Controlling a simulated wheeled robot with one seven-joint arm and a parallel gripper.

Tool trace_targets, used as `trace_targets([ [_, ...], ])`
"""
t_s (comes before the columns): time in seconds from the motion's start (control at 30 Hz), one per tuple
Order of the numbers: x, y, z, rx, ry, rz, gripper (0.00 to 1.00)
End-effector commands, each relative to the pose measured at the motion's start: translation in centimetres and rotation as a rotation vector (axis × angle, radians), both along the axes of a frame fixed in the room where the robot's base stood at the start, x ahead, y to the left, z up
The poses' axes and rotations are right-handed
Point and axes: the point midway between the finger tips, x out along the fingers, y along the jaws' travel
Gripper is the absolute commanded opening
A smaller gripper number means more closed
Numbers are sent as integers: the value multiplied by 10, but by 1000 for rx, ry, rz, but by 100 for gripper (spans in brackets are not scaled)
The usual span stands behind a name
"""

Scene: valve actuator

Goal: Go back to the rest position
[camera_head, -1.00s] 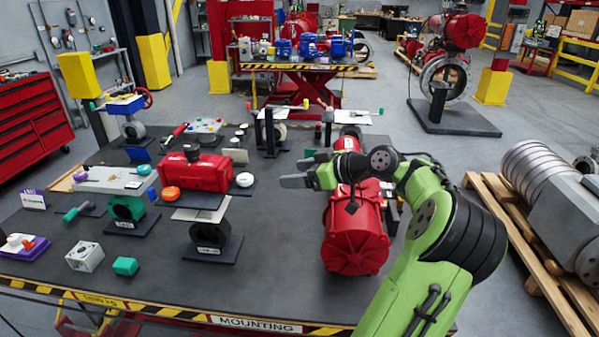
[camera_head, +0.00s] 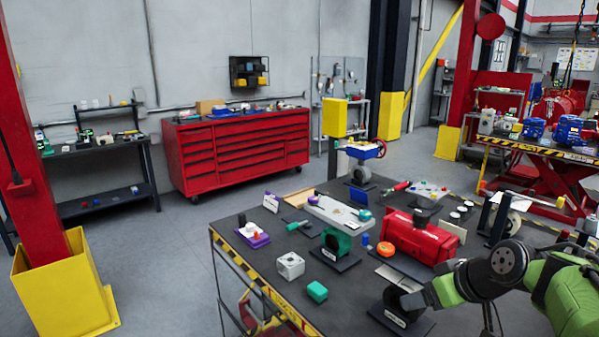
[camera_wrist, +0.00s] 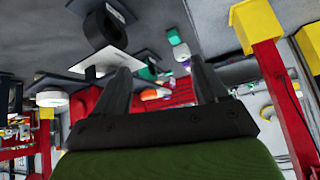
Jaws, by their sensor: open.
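My green arm comes in from the right in the head view, with my gripper (camera_head: 418,297) over the near right part of the dark work table (camera_head: 265,262). The gripper is close in the picture to a black ring stand (camera_head: 396,309) and the red actuator (camera_head: 415,238); whether it touches either cannot be told. In the wrist view my gripper (camera_wrist: 162,82) shows two dark fingers spread apart with nothing between them. That view looks tilted or upside down, with the table surface along its top.
A red tool cabinet (camera_head: 240,150) stands behind. A yellow-based post (camera_head: 62,285) is at left. Open floor lies between post and table.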

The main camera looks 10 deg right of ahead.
Motion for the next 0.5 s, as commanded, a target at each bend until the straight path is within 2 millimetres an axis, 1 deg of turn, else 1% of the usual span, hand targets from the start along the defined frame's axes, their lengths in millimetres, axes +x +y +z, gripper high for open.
trace_targets([
  [0.03,-1,38,-1,-37,67,15,72],
  [0.07,-5,57,-1,-56,101,12,72],
  [0.1,-13,80,-1,-84,140,2,72],
  [0.13,-21,97,-1,-103,164,-6,72],
  [0.17,-30,112,0,-122,182,-17,72],
  [0.2,-44,131,1,-143,200,-32,72],
  [0.27,-67,154,4,-170,211,-59,72],
  [0.3,-85,167,5,-180,211,-77,72],
  [0.33,-98,176,5,-184,209,-89,72],
  [0.4,-130,190,4,-177,196,-117,72],
  [0.5,-167,197,-3,-142,181,-146,72],
])
